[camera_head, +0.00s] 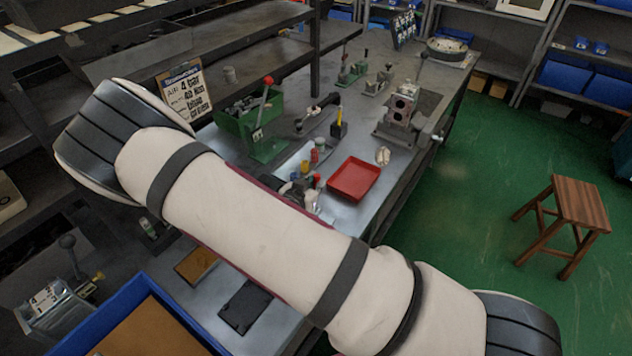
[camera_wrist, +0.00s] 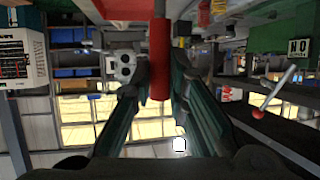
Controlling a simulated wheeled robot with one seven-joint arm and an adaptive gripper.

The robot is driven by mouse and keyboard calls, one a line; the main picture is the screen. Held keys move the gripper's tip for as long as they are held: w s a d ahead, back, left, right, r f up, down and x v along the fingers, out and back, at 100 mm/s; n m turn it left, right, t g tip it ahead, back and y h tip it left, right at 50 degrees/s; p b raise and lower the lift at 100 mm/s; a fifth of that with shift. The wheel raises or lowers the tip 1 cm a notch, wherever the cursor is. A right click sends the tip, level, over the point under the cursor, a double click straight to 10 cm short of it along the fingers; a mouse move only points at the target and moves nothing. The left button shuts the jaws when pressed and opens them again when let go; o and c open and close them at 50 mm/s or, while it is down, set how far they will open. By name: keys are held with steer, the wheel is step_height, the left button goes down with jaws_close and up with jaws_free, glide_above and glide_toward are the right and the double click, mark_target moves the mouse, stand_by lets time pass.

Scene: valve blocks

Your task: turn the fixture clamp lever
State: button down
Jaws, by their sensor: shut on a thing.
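My gripper (camera_wrist: 160,76) is shut on a red cylindrical handle (camera_wrist: 160,45), with one dark finger on each side of it in the wrist view. The handle looks like the clamp lever's grip. Its far end runs up out of the picture, so its pivot and clamp body are hidden there. In the head view my gripper (camera_head: 300,190) is mostly hidden behind my arm, low over the bench, left of the red tray (camera_head: 353,179). A red tip (camera_head: 316,178) shows beside it; I cannot tell whether it is the same handle.
A green box (camera_head: 250,128) with a red-knobbed lever (camera_head: 267,82) stands behind on the bench (camera_head: 395,165). A grey valve block (camera_head: 402,105) stands beyond the tray. A blue-rimmed bin (camera_head: 165,285) is at front left. A wooden stool (camera_head: 578,205) stands on the open green floor.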

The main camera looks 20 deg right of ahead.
stand_by(0.3)
steer(key=c, duration=1.6)
jaws_free()
steer(key=shift+f, duration=0.1)
steer(key=shift+o, duration=0.2)
steer(key=shift+a, duration=0.1)
steer(key=v, duration=1.2)
steer(key=shift+w, duration=0.1)
